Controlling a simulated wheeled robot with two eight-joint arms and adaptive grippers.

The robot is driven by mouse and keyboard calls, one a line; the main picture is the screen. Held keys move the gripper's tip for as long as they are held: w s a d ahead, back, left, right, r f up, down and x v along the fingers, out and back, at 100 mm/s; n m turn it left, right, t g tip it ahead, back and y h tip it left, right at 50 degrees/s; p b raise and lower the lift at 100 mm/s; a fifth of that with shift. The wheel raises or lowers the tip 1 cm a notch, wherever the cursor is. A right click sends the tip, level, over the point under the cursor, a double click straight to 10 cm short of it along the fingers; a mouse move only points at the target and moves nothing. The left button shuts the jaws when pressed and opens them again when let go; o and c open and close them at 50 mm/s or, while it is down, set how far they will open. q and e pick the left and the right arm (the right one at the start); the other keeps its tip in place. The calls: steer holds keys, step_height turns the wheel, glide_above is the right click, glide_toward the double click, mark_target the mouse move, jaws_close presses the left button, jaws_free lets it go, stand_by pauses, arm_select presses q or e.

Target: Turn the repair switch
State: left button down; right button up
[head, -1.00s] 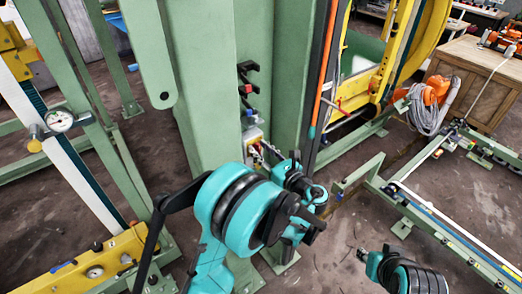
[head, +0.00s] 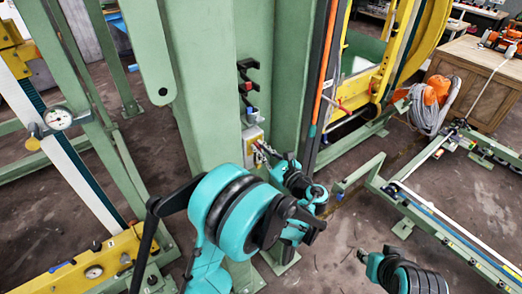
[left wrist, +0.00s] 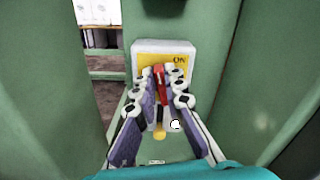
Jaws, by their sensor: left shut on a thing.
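The repair switch is a small pale box (head: 252,133) with a yellow face on the green column in the head view. In the left wrist view its yellow plate (left wrist: 180,60) reads "ON", and a red handle (left wrist: 159,76) stands out from it. My left gripper (left wrist: 161,88) has its two fingers on either side of the red handle and is shut on it. In the head view this gripper (head: 263,152) is at the box, partly hidden by my wrist.
The green column (head: 205,90) and a second green upright (head: 290,75) flank the switch closely. Black hooks (head: 247,72) sit above it. A yellow beam with gauges (head: 90,270) lies at lower left. Open floor (head: 345,240) shows right of my left arm.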

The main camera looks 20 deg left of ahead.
arm_select(q)
steer(key=shift+s+a+f+n+b, duration=0.15)
steer(key=shift+n+b, duration=0.45)
steer(key=shift+n, duration=1.85)
steer(key=shift+s+a+f+n+b, duration=0.2)
steer(key=shift+n+b, duration=0.45)
steer(key=shift+n, duration=1.85)
steer(key=shift+d+f+n+b, duration=0.1)
steer(key=shift+f+n+b, duration=0.35)
steer(key=shift+n, duration=2)
steer(key=shift+r, duration=0.2)
steer(key=c, duration=1.6)
jaws_free()
steer(key=shift+a, duration=0.1)
steer(key=v, duration=1.2)
